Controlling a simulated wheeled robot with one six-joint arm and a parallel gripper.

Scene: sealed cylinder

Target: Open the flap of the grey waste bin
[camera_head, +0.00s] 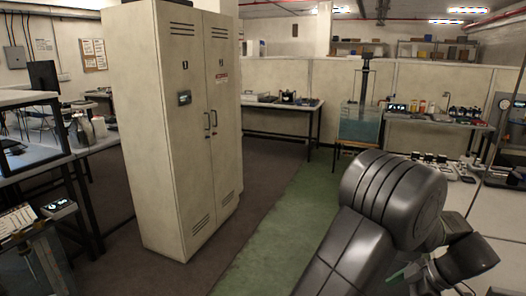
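I cannot make out a grey waste bin or its flap in the head view. My dark grey arm fills the lower right of the picture and runs down past the bottom edge. Its far end is partly hidden behind its own links and cut off by the frame. I cannot make out the fingers of my gripper.
A tall beige cabinet (180,140) with two closed doors stands left of centre. Benches with equipment line the left side. A table (283,105) and a water tank (360,128) stand at the back. A green floor strip (275,225) right of the cabinet is clear.

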